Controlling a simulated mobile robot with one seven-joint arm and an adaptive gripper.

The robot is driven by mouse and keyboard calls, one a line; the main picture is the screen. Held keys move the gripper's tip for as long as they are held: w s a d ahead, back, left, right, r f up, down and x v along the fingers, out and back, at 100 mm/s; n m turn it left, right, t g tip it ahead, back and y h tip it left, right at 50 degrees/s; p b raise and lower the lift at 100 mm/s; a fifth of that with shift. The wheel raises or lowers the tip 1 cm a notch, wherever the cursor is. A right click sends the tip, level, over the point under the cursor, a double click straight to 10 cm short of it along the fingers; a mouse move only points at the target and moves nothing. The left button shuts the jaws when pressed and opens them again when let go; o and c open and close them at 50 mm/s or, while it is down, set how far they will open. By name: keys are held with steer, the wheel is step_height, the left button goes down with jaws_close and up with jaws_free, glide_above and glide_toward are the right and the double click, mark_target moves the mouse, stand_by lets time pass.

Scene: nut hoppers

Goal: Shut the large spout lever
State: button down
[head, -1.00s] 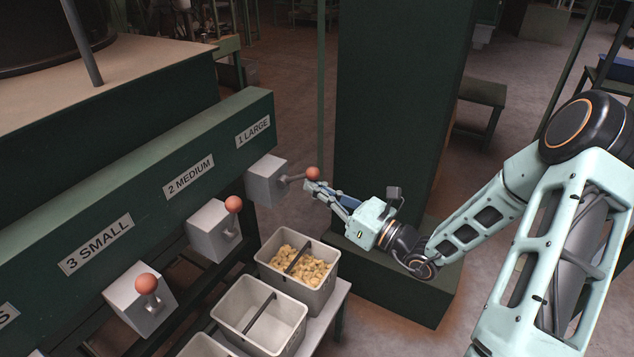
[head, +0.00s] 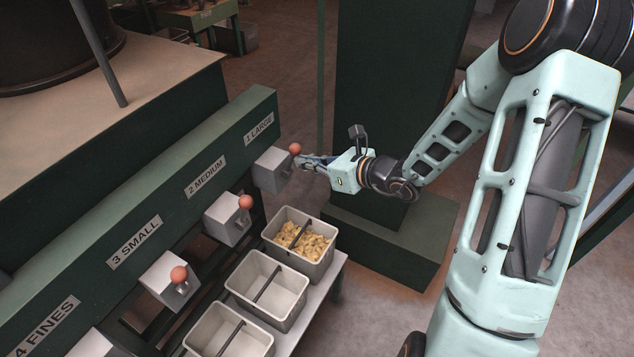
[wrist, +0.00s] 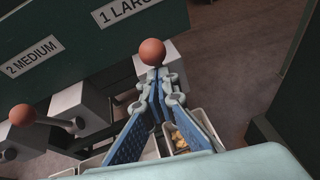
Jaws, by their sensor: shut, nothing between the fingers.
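The large spout is a grey box (head: 271,170) under the "1 LARGE" label (head: 259,127). Its lever ends in an orange ball (head: 295,149), which sits close to the box's upper right. My gripper (head: 303,160) is at this lever, its fingertips just beside and below the ball. In the wrist view the ball (wrist: 152,52) shows just beyond the closed fingertips (wrist: 158,78). The fingers are shut with nothing between them. I cannot tell whether they touch the lever. The lever's rod is mostly hidden by the ball and fingers.
A bin with pale nuts (head: 328,262) stands under the large spout, and an empty bin (head: 236,283) is beside it. The medium lever ball (head: 245,202) and small lever ball (head: 179,274) are nearer me. A dark green pillar (head: 385,80) stands behind my gripper.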

steer(key=shift+w+a+r, duration=0.25)
steer(key=shift+a, duration=0.05)
stand_by(0.5)
